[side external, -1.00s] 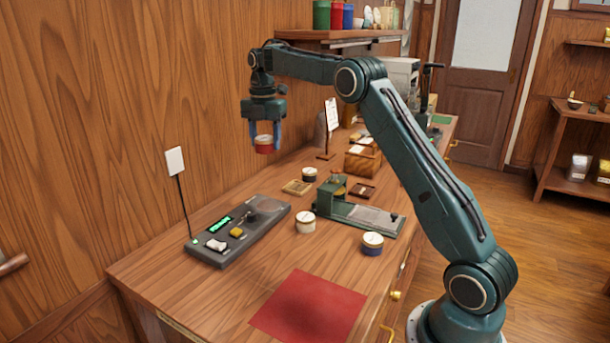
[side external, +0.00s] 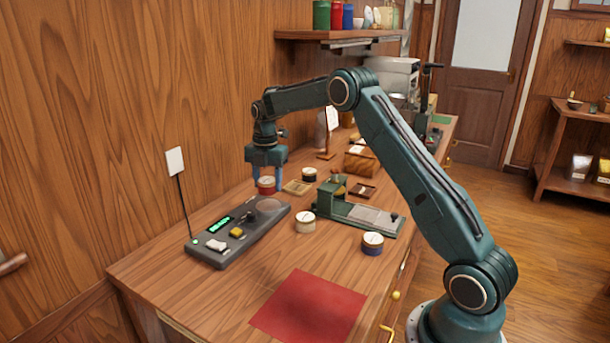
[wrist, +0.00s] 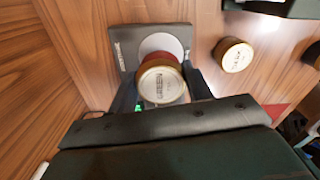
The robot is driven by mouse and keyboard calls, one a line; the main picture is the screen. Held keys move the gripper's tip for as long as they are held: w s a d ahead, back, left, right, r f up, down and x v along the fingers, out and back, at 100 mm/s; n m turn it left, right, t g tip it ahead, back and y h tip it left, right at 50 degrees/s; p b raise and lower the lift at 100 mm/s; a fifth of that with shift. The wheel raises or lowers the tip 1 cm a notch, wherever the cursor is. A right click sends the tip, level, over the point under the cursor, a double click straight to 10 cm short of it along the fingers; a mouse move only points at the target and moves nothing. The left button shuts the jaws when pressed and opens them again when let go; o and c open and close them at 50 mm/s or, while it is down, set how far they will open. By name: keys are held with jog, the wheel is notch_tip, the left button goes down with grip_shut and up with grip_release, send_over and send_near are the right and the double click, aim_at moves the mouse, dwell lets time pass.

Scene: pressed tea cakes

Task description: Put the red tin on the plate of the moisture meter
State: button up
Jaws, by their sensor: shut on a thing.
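The red tin (side external: 266,186) has a pale lid; in the wrist view its lid (wrist: 162,85) reads "GREEN". My gripper (side external: 266,178) is shut on it and holds it upright, low over the far end of the moisture meter (side external: 224,247). The meter is a long dark box with a green display. Its round plate (side external: 270,205) is at that end and looks bare. In the wrist view the tin covers part of the plate (wrist: 160,42). I cannot tell how large the gap between tin and plate is.
A cream tin (side external: 305,222) stands right of the meter, a blue tin (side external: 372,245) farther right, a dark tin (side external: 309,174) behind. A green press-like device (side external: 350,210) lies between them. A red mat (side external: 310,306) is in front. A thin post with a white card (side external: 175,160) rises left of the meter.

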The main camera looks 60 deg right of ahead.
aim_at(268, 193)
jog(key=shift+f, duration=2.1)
jog(key=shift+f, duration=0.15)
jog(key=o, duration=1)
notch_tip(268, 193, up, 12)
jog(key=shift+f, duration=0.1)
jog(key=shift+r, duration=0.25)
jog(key=shift+a+r, duration=0.1)
